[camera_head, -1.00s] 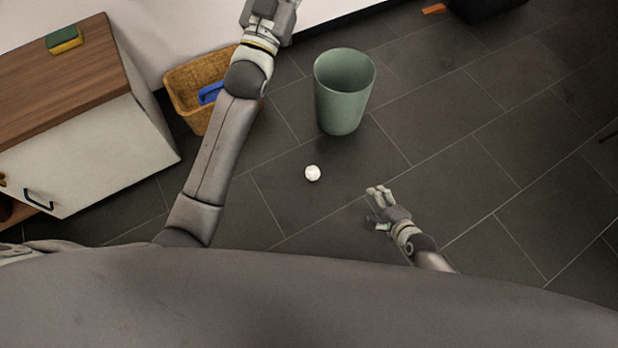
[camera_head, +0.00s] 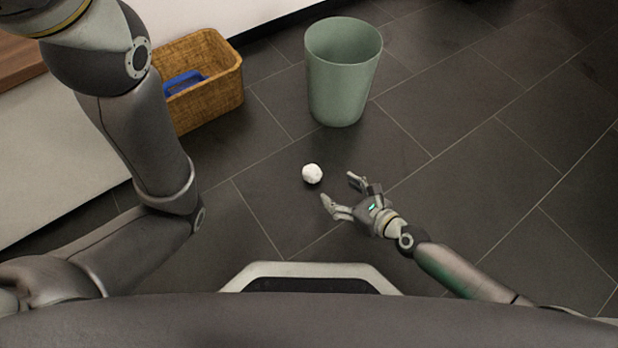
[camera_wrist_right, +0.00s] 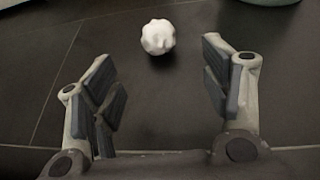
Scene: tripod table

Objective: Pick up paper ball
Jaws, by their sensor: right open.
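A small white paper ball (camera_head: 312,174) lies on the dark tiled floor in the middle of the head view. In the right wrist view the paper ball (camera_wrist_right: 158,37) shows beyond the fingertips, between the two fingers' lines. My right gripper (camera_head: 341,187) is open and empty, just to the lower right of the ball and apart from it. Its two spread fingers also frame the right wrist view (camera_wrist_right: 160,75). My left arm crosses the left side of the head view; its gripper is out of the picture.
A green bin (camera_head: 341,85) stands on the floor behind the ball. A wicker basket (camera_head: 208,95) with a blue item (camera_head: 184,82) stands to the left by the wall. A white cabinet (camera_head: 50,150) is at the far left. The floor at the right is clear.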

